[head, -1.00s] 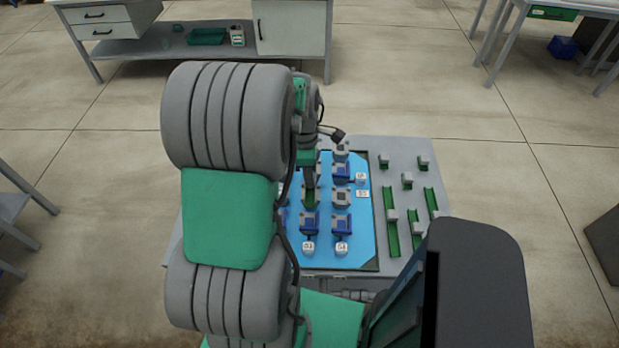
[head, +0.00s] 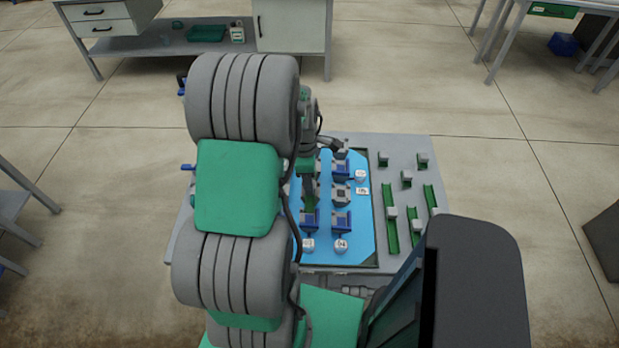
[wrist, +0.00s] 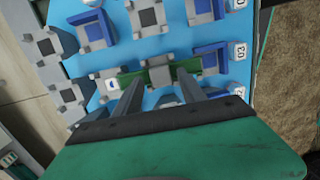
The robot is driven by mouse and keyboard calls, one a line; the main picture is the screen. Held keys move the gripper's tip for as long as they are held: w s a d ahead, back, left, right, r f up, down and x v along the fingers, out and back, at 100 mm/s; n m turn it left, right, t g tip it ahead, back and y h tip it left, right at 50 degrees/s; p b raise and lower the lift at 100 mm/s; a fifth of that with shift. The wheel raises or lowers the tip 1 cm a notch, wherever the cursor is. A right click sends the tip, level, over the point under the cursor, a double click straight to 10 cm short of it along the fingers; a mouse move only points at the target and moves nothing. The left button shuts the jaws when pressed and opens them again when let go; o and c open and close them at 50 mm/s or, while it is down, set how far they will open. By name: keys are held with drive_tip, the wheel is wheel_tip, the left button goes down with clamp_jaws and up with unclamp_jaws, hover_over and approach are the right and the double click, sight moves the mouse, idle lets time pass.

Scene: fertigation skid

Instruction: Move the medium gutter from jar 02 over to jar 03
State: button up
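The medium gutter (wrist: 132,80) is a short green channel with a grey block (wrist: 158,72) at its middle. It lies over the blue board, and its right end in the wrist view meets the blue cup (wrist: 210,58) beside tag 03 (wrist: 239,51). Tag 02 (wrist: 239,91) shows lower right, with its cup mostly hidden by my gripper. My gripper (wrist: 160,76) is open, one finger on each side of the grey block, seemingly with small gaps. In the head view my gripper (head: 309,185) is partly hidden by my arm, above the gutter (head: 309,202).
The blue board (head: 362,225) carries several grey blocks (head: 341,196) and blue cups (head: 341,222) close around the gutter. More green gutters (head: 391,230) stand on the grey panel (head: 440,190) at right. A workbench (head: 180,45) stands behind on open floor.

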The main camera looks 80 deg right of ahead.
drive_tip(key=shift+r, duration=0.1)
wheel_tip(320, 180, up, 12)
drive_tip(key=w+b, duration=0.1)
drive_tip(key=w+a+r+h, duration=0.1)
drive_tip(key=w+a, duration=0.2)
drive_tip(key=w, duration=0.3)
drive_tip(key=w+a+r, duration=0.2)
drive_tip(key=w+a, duration=0.1)
drive_tip(key=w, duration=0.2)
drive_tip(key=w+a+r+t, duration=0.1)
drive_tip(key=w+a+t, duration=0.1)
drive_tip(key=w+a, duration=0.9)
drive_tip(key=w+a+m+t+y, duration=0.1)
drive_tip(key=w+a+m+t, duration=0.1)
drive_tip(key=a, duration=2.2)
drive_tip(key=shift+w+a+r+t, duration=0.2)
drive_tip(key=shift+w+r+t, duration=0.1)
drive_tip(key=shift+r, duration=0.15)
